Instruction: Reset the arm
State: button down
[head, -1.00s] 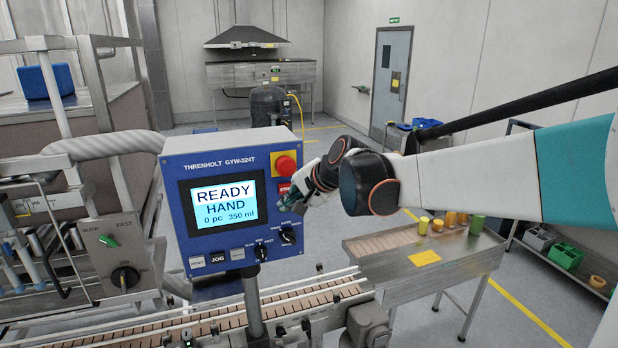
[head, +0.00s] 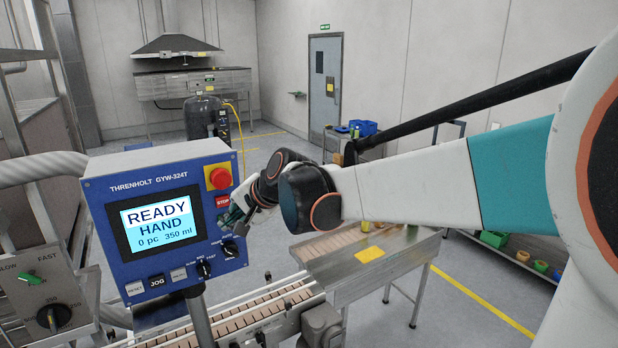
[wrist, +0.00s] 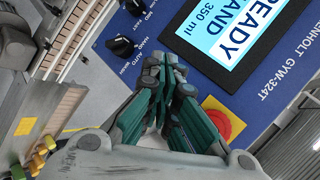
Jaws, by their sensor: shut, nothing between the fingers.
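My arm reaches in from the right in the head view. My gripper (head: 232,214) is at the right edge of the blue control panel (head: 118,222), by the red STOP button (head: 222,201) and above the selector knobs. In the wrist view my gripper (wrist: 165,75) has its green-padded fingers together with nothing held, in front of the panel face. The screen (head: 160,225) reads READY, HAND, 0 pc 350 ml. The red emergency button (head: 219,178) on its yellow plate is just above the gripper. Whether the fingers touch the panel I cannot tell.
A conveyor (head: 240,325) runs below the panel. A steel side table (head: 395,255) with small jars stands to the right. A box with green and black knobs (head: 42,300) is at the left. Open floor (head: 460,310) lies right of the table.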

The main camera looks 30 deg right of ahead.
jog(key=s+f+n+h+b, duration=0.1)
jog(key=s+f+n+b, duration=0.2)
jog(key=s+f+b, duration=0.6)
jog(key=s+f+n+g+h+b, duration=0.1)
jog(key=s+f+n+b, duration=0.3)
jog(key=s+f+b, duration=0.5)
jog(key=s+f+n+h+b, duration=0.1)
jog(key=s+f+n+b, duration=0.3)
jog(key=s+f+b, duration=0.5)
notch_tip(320, 180, down, 11)
jog(key=b, duration=0.4)
jog(key=shift+s+d+g+h, duration=0.3)
jog(key=shift+d+g+h, duration=0.05)
jog(key=shift+g+h, duration=0.05)
jog(key=shift+f, duration=0.1)
